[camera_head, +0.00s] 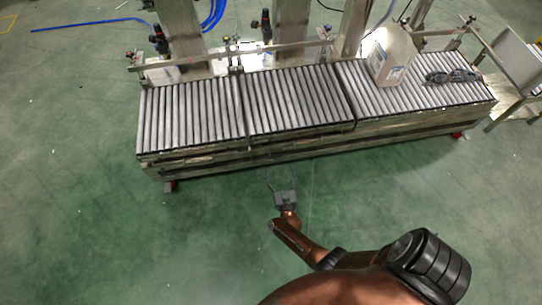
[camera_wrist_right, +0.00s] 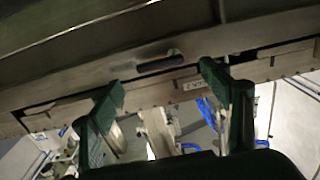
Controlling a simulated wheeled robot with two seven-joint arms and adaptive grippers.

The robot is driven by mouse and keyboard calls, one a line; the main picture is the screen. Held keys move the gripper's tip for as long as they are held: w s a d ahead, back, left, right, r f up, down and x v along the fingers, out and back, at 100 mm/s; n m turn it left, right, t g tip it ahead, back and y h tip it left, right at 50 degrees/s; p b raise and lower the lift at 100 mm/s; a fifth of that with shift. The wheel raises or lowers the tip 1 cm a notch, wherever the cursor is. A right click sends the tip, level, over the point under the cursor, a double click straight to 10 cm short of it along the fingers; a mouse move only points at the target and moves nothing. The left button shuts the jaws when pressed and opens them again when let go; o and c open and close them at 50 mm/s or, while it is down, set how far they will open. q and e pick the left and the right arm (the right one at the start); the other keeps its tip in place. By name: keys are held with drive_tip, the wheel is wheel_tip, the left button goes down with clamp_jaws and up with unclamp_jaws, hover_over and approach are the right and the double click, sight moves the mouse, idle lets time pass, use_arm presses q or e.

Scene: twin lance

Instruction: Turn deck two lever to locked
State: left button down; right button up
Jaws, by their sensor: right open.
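A roller conveyor in several sections (camera_head: 300,98) runs across the upper part of the head view. I cannot make out a deck two lever in either view. My right gripper (camera_head: 281,180) is open and empty in front of the conveyor's near side, with floor behind it in the picture. In the right wrist view its two fingers (camera_wrist_right: 162,88) stand apart. Beyond them runs a metal rail (camera_wrist_right: 95,90) with a dark slot-like part (camera_wrist_right: 160,65) and a small label. My left gripper is out of view.
A guard rail (camera_head: 285,45) and posts stand along the far side. Blue hose (camera_head: 213,14) lies behind. The green floor (camera_head: 90,230) in front is clear.

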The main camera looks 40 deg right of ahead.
sight(276, 156)
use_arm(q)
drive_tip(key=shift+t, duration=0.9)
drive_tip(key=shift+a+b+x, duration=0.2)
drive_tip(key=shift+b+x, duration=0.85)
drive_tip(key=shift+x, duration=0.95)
use_arm(e)
drive_tip(key=shift+x, duration=3.65)
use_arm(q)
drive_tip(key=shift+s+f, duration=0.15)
use_arm(e)
drive_tip(key=shift+r, duration=0.1)
drive_tip(key=shift+c, duration=0.7)
drive_tip(key=c, duration=1)
drive_tip(key=shift+c, duration=0.2)
